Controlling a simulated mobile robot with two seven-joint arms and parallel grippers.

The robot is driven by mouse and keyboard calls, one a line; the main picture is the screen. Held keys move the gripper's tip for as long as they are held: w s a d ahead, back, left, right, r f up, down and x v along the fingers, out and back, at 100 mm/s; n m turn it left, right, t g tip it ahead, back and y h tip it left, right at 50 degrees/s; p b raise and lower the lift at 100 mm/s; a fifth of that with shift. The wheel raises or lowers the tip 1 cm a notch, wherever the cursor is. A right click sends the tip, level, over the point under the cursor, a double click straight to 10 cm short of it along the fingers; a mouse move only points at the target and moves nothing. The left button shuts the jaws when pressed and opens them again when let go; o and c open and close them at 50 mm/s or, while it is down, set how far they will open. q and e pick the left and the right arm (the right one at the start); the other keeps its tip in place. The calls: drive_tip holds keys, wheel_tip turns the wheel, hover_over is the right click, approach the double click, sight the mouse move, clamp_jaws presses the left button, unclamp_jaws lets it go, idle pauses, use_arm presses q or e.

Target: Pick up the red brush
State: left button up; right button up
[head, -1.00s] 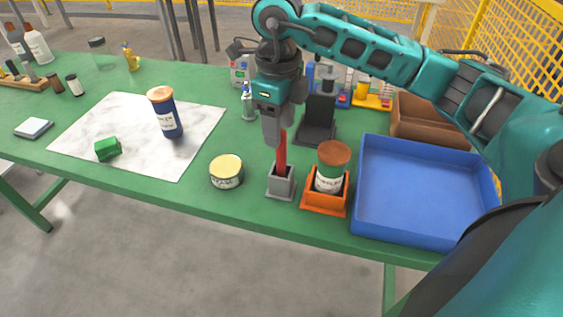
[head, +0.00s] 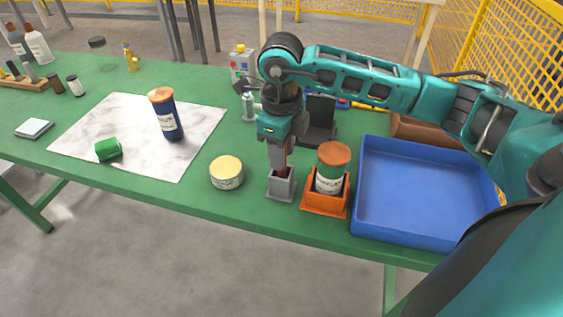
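The red brush (head: 283,171) stands upright in a small grey holder (head: 281,186) near the front edge of the green table. Only a short red part shows above the holder; my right gripper hides the rest. My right gripper (head: 278,160) points straight down over the holder, with its fingers at the brush handle. I cannot tell whether the fingers are closed on the handle or only beside it. My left gripper is not in view.
An orange holder (head: 325,204) with a brown-lidded jar (head: 332,168) stands close right of the grey holder. A blue tray (head: 420,200) is farther right. A cream-lidded tin (head: 226,172) stands to the left. A black stand (head: 318,120) is behind.

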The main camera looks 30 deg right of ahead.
clamp_jaws()
drive_tip(key=shift+r, duration=0.15)
